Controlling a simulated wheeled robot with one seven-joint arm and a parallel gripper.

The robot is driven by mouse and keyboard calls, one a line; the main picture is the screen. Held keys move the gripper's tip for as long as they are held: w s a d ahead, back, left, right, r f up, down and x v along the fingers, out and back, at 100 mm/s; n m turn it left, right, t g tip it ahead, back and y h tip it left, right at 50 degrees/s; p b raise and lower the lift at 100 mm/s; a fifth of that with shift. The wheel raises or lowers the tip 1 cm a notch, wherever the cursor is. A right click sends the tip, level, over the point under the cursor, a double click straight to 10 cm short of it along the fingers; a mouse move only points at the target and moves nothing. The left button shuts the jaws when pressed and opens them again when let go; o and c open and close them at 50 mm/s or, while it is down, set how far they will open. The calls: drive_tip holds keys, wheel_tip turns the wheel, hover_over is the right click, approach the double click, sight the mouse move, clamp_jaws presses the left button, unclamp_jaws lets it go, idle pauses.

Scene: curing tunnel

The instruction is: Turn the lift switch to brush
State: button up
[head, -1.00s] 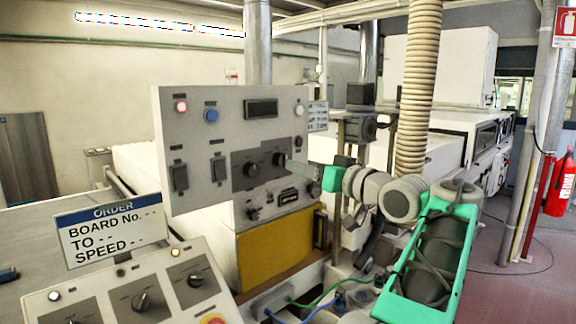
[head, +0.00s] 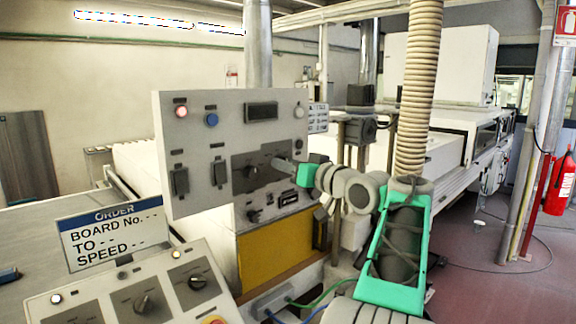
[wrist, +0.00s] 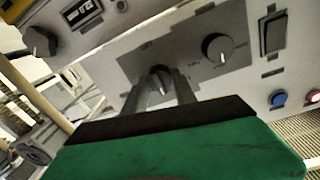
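An upright grey control panel (head: 225,130) carries two dark rotary knobs on a darker plate; their labels are too small to read. The left knob (head: 250,171) is clear of my gripper and also shows in the wrist view (wrist: 216,48). My gripper (head: 278,163) points at the right knob and mostly hides it in the head view. In the wrist view the panel looks upside down, and that knob (wrist: 160,80) sits between my two fingertips (wrist: 159,84). The fingers are apart with a small gap visible beside the knob; I cannot see firm contact.
Black rocker switches (head: 180,180), a blue button (head: 211,119) and a lit red button (head: 181,111) are on the same panel. More knobs (head: 253,215) sit on the ledge below. A sloped console (head: 130,290) and an order sign (head: 112,232) stand in front.

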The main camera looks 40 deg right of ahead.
clamp_jaws()
drive_tip(key=shift+f+n+b, duration=0.15)
drive_tip(key=shift+n+b, duration=0.25)
drive_tip(key=shift+b, duration=0.2)
drive_tip(key=shift+n+t+y+b, duration=0.3)
drive_tip(key=shift+n+b, duration=4.35)
drive_tip(key=shift+n, duration=0.55)
drive_tip(key=o, duration=0.6)
unclamp_jaws()
drive_tip(key=shift+c, duration=0.2)
